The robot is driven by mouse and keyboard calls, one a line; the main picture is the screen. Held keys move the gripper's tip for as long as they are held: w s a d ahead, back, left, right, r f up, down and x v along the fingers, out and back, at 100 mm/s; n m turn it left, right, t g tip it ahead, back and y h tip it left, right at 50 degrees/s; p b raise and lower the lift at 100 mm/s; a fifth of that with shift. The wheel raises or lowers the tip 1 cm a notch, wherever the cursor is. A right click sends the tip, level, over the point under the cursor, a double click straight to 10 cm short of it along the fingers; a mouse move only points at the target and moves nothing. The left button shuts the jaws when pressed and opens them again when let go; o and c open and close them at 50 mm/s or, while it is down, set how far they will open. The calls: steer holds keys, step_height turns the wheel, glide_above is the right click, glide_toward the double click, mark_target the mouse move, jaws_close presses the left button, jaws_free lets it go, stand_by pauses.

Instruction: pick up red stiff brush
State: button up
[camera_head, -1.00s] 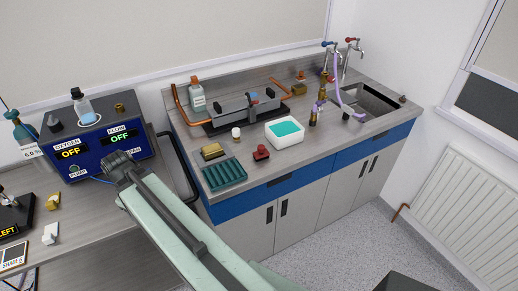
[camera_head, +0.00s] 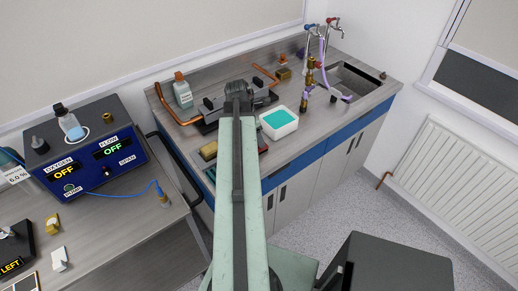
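The red stiff brush seems to be the small dark-red thing (camera_head: 263,147) on the bench, just left of and nearer than the white tub. Only a sliver shows, because my pale green arm covers the rest. My arm reaches up the middle of the view and ends in a dark end piece (camera_head: 238,88), in front of the grey apparatus in the picture. No fingers can be made out there, so I cannot tell whether my gripper is open or shut. I see nothing held.
The white tub (camera_head: 279,132) with turquoise contents is right of my arm. A yellow-brown block (camera_head: 208,150) is left of it. Brass fittings (camera_head: 310,90) and a sink (camera_head: 350,85) lie right. A blue control box (camera_head: 85,160) stands left; open floor (camera_head: 350,205) lies in front.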

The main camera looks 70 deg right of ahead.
steer(key=shift+b+x, duration=0.45)
steer(key=shift+x, duration=0.55)
steer(key=b+x, duration=0.4)
steer(key=x, duration=0.1)
steer(key=shift+w+b, duration=0.1)
steer(key=shift+b, duration=0.25)
steer(key=shift+r, duration=0.2)
jaws_close()
steer(key=shift+r+p, duration=0.15)
steer(key=shift+p, duration=0.15)
step_height(320, 180, up, 10)
steer(key=p, duration=1)
